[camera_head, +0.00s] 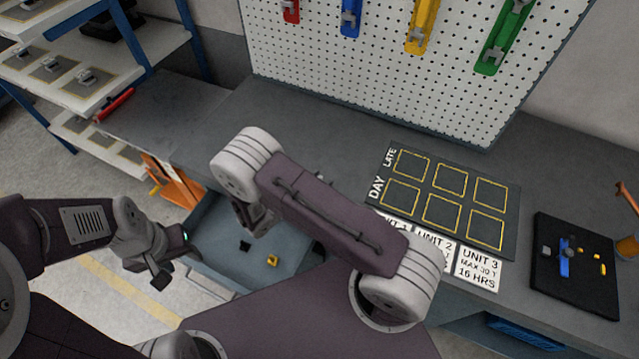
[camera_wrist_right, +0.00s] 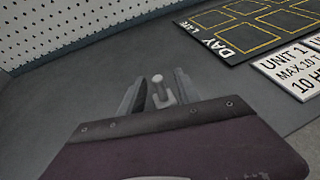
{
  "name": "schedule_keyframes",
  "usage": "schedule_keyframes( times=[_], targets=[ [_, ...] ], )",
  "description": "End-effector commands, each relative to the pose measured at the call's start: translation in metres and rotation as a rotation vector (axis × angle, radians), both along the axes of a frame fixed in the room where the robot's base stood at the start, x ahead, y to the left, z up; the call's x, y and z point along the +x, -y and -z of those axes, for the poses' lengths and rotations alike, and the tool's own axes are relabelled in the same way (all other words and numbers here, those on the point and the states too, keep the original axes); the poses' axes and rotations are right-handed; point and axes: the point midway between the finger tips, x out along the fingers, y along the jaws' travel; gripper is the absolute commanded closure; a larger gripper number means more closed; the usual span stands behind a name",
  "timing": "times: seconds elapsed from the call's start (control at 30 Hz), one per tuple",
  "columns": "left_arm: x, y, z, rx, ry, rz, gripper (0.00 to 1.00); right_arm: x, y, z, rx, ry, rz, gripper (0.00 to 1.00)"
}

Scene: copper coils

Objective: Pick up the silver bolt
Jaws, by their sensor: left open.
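A small silver bolt (camera_wrist_right: 160,91) with a round pale head shows in the right wrist view on the grey bench. It stands between the two fingers of my right gripper (camera_wrist_right: 158,96), which are apart with a gap on each side of it. I cannot tell how far above the bench the fingertips are. In the head view my right arm hides most of this gripper and the bolt. My left gripper (camera_head: 174,266) is open and empty at the left, in front of the blue-grey bin.
A black board (camera_head: 455,185) with yellow squares and unit cards lies on the bench, right of my right arm. A black tray (camera_head: 575,285) with small parts is further right. A pegboard (camera_head: 400,75) stands behind. The bin (camera_head: 222,255) holds small pieces. Shelves (camera_head: 90,80) stand left.

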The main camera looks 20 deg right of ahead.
Motion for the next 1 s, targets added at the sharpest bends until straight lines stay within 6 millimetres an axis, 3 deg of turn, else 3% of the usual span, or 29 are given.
schedule_keyframes(
  times=[0.2,0.43,0.57,0.6,1.0],
  targets=[
    [0.000,0.000,-0.008,0.000,0.000,0.000,0.51,0.015,0.027,0.012,-0.001,0.000,0.005,0.61],
    [0.000,0.000,-0.007,0.000,0.000,0.000,0.51,0.017,0.028,0.014,0.000,0.000,0.001,0.61],
    [0.000,0.000,-0.007,0.000,0.000,0.000,0.51,0.016,0.028,0.014,0.000,0.000,0.001,0.97],
    [0.000,0.000,-0.007,0.000,0.000,0.000,0.51,0.016,0.028,0.014,0.000,0.000,0.001,1.00],
    [0.000,0.000,-0.007,0.000,0.000,0.000,0.51,0.016,0.028,0.010,0.000,0.000,0.002,1.00]
  ],
)
